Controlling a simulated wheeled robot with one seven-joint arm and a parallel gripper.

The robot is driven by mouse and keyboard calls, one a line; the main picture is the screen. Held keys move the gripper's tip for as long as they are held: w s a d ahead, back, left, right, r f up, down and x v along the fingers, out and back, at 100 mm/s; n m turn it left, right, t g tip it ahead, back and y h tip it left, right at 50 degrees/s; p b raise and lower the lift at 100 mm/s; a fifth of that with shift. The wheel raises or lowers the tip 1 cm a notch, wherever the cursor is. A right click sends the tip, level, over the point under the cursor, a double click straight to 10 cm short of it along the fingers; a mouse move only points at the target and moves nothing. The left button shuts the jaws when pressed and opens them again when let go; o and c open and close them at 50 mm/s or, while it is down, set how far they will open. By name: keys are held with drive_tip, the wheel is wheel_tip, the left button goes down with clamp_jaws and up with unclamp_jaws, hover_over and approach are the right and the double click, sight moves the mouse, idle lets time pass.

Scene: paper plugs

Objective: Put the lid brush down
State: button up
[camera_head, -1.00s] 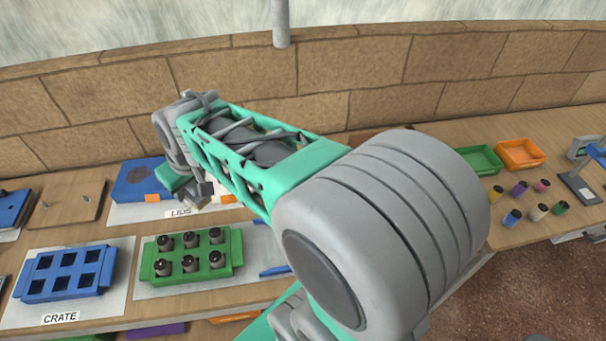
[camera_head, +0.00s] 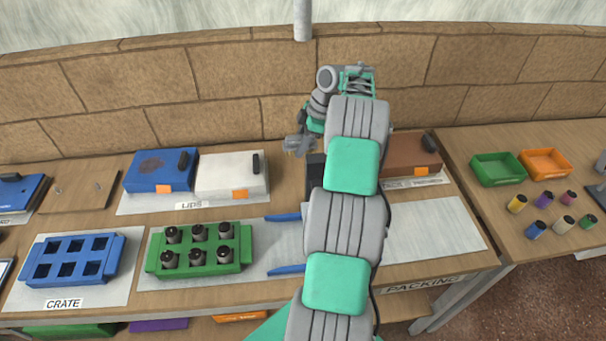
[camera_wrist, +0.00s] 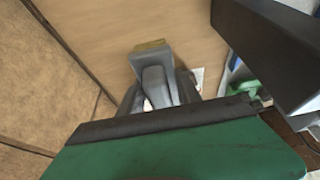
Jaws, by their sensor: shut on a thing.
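My gripper (camera_head: 298,146) is over the back of the bench, right of the white lid block and just above and left of a dark block (camera_head: 314,180). It is shut on the lid brush, which is mostly hidden. A small yellowish end (camera_wrist: 150,46) shows at the gripper's tip in the wrist view; I cannot tell whether it is bristle or finger pad. My gripper (camera_wrist: 155,85) also shows there against the wooden bench. The dark block (camera_wrist: 270,50) appears large and close at the upper right of that view.
The blue lid block (camera_head: 160,172) and white lid block (camera_head: 228,176) stand left of my gripper. In front are the blue crate (camera_head: 72,259) and a green tray (camera_head: 198,249) of several dark-topped plugs. A brown block (camera_head: 412,158) stands right of my arm. The wall (camera_head: 225,85) rises close behind.

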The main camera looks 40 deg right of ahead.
sight(297, 174)
wheel_tip(297, 174, down, 10)
drive_tip(key=shift+w+r, duration=0.1)
drive_tip(key=shift+r, duration=0.1)
drive_tip(key=shift+f, duration=0.35)
drive_tip(key=shift+a+f+b, duration=0.1)
drive_tip(key=shift+f+b, duration=0.15)
drive_tip(key=shift+b, duration=0.35)
